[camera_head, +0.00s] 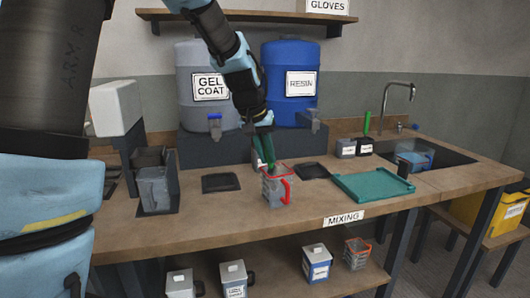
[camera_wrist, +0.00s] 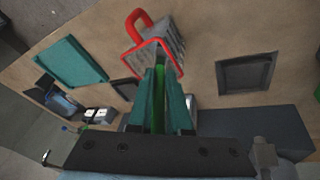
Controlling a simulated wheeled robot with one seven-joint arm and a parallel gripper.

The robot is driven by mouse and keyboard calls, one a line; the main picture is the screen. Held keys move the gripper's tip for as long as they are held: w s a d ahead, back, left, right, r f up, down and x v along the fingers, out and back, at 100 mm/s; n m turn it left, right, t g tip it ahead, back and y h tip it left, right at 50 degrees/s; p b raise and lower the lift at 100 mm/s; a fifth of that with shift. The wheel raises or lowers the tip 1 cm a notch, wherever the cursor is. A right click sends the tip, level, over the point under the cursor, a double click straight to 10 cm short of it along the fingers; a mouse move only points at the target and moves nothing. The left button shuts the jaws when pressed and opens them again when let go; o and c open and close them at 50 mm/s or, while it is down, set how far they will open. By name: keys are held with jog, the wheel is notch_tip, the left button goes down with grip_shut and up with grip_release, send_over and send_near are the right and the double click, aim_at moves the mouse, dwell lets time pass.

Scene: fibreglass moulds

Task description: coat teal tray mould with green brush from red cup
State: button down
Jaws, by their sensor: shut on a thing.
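My gripper (camera_wrist: 162,88) has teal fingers and is shut on the green brush (camera_wrist: 159,98). In the wrist view the brush runs down between the fingers towards the cup. The red cup (camera_head: 286,190), clear-sided with a red rim and handle, stands upright on the bench. My gripper (camera_head: 264,150) is right above it, and the brush's lower end is hidden at the cup's mouth. The teal tray mould (camera_head: 374,185) lies flat on the bench to the right of the cup; it also shows in the wrist view (camera_wrist: 70,62), apart from the gripper.
Dark square pads (camera_head: 220,183) lie left and right of the cup. A grey gel coat drum (camera_head: 196,60) and a blue resin drum (camera_head: 290,55) stand behind. Small containers (camera_head: 346,149), one with a green handle, and a sink (camera_head: 430,153) are at the right.

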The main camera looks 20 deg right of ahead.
aim_at(270, 171)
jog(key=shift+s+b+x, duration=0.2)
jog(key=shift+b+x, duration=0.45)
jog(key=shift+x, duration=0.65)
jog(key=shift+s+a+f, duration=0.2)
jog(key=shift+f, duration=0.4)
jog(key=shift+s+f+b, duration=0.15)
jog(key=shift+b, duration=0.15)
jog(key=shift+w+a+r+p, duration=0.15)
jog(key=shift+r+p, duration=0.7)
jog(key=shift+r, duration=0.35)
jog(key=shift+w+a+r+p, duration=0.15)
jog(key=shift+r+p, duration=0.7)
jog(key=shift+r, duration=0.35)
jog(key=w+p+v, duration=0.1)
jog(key=p+v, duration=0.3)
jog(key=v, duration=0.2)
jog(key=shift+d+r, duration=0.15)
jog(key=shift+d, duration=0.15)
jog(key=shift+w, duration=0.1)
